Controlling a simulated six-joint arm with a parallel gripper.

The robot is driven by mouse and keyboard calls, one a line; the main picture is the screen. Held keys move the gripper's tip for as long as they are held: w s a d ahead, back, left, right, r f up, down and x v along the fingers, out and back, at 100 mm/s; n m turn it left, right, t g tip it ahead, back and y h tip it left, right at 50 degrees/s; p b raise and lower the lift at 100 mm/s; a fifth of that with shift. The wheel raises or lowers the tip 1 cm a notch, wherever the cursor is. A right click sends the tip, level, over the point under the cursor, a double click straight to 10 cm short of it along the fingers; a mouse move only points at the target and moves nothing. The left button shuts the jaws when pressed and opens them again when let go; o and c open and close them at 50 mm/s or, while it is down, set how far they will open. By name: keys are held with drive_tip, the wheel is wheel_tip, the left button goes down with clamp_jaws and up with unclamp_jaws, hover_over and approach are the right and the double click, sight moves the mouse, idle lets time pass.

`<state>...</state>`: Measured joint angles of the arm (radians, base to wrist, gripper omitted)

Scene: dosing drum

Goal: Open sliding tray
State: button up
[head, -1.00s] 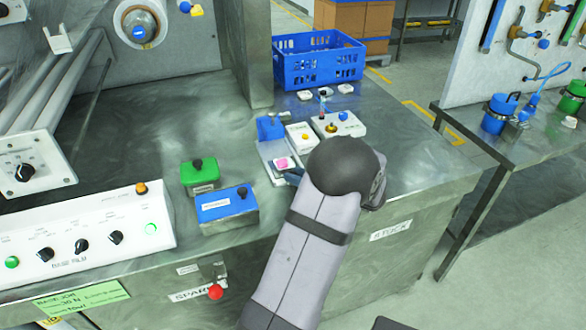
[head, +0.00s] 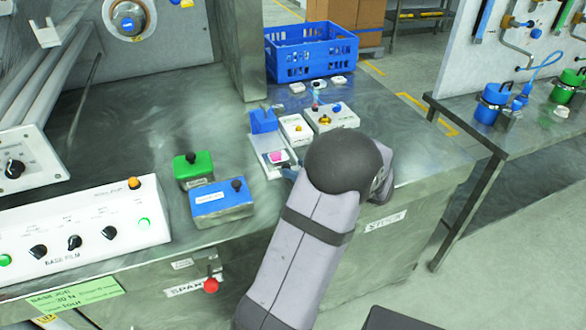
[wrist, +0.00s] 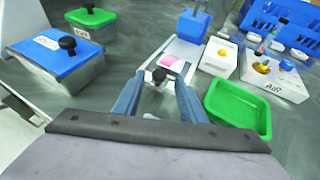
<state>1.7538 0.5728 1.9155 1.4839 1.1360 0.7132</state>
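The sliding tray (wrist: 182,52) is a pale narrow unit with a pink block (wrist: 172,63) on it and a black knob (wrist: 160,75) at its near end. In the head view the tray (head: 270,173) lies just left of my arm, its pink block (head: 277,157) showing. My gripper (wrist: 160,80) has its two blue fingers apart, with the knob between or just beyond their tips. I cannot tell whether they touch it. In the head view only a bit of a finger shows; my arm hides the rest.
A blue block (wrist: 194,24) stands at the tray's far end. A green open dish (wrist: 215,115) sits right of my fingers. White boxes with knobs (wrist: 218,58) stand to the right. Blue-lidded (wrist: 45,48) and green-lidded (wrist: 92,18) boxes are left. A blue crate (head: 300,68) stands behind.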

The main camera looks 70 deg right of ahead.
drive_tip(key=shift+v, duration=2)
